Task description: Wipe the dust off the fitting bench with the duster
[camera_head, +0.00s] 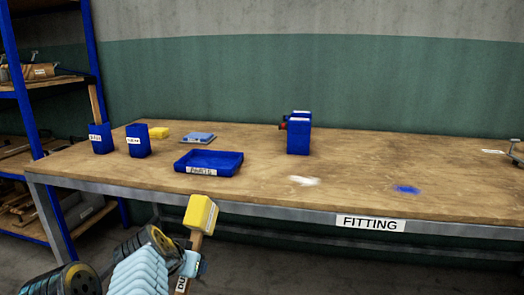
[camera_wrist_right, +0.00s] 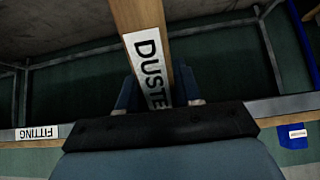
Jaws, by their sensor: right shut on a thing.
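The duster (camera_head: 201,214) has a yellow head and a wooden handle with a label. My right gripper (camera_head: 192,265) is shut on its handle and holds it head up in front of the bench's near edge. In the right wrist view the labelled handle (camera_wrist_right: 150,60) runs up between the fingers. The fitting bench (camera_head: 260,185) has a brown wooden top and a FITTING label. A white dust patch (camera_head: 303,181) lies near the middle of its front half. A blue patch (camera_head: 407,189) lies further right. My left gripper is not in view.
A blue labelled tray (camera_head: 210,172) stands near the front edge, left of the white patch. Two blue bins (camera_head: 138,142) stand at the left. Blue boxes (camera_head: 299,135) stand behind the white patch. A yellow block (camera_head: 159,132) and a grey-blue item (camera_head: 197,138) lie at the back.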

